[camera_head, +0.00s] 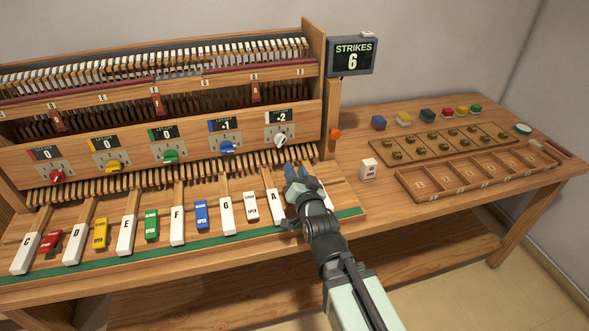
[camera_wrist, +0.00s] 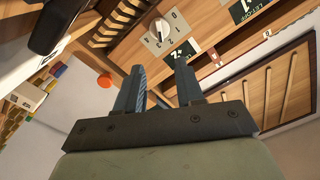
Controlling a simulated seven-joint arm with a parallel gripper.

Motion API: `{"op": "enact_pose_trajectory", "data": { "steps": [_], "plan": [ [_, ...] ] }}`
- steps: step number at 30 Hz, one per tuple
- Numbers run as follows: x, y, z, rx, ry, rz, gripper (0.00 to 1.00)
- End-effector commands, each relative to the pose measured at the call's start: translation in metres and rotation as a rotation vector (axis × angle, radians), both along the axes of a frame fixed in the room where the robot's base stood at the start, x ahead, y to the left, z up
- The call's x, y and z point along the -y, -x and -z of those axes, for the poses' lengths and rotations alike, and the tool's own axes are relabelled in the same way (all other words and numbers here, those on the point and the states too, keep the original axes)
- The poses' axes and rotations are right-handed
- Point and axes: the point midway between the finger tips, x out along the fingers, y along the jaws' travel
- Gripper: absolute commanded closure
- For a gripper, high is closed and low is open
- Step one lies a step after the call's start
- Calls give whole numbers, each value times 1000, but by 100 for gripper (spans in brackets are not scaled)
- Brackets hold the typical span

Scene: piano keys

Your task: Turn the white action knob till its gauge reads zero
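The white action knob (camera_head: 281,141) sits at the right end of the row of knobs on the upright wooden panel. Its gauge (camera_head: 279,117) just above reads 2, with a small sign before it that I cannot read surely. My gripper (camera_head: 296,172) is just below and slightly right of the knob, apart from it. In the wrist view the white knob (camera_wrist: 159,30) lies beyond the gap between my two fingertips (camera_wrist: 158,68), on a dial with printed numbers. The fingers are spread and nothing is between them.
Red (camera_head: 57,176), yellow (camera_head: 113,167) and green (camera_head: 170,156) knobs have gauges at 0. The blue knob's (camera_head: 228,147) gauge shows 1 with a sign. Piano keys lie below. A post carries a STRIKES 6 display (camera_head: 352,56). A compartment tray (camera_head: 480,172) is at right.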

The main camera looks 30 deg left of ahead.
Motion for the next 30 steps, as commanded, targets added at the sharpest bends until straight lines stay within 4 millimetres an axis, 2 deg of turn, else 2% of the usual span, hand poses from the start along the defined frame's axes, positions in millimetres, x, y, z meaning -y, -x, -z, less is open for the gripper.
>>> {"op": "enact_pose_trajectory", "data": {
  "steps": [5, 14, 25, 30],
  "plan": [
    [3, -1, -4, -16, -16, 2, 63],
    [-7, -11, -4, -15, -16, 1, 63],
    [-39, -43, -3, -15, -16, 1, 63],
    [-62, -65, -3, -15, -16, 1, 63]
  ]
}}
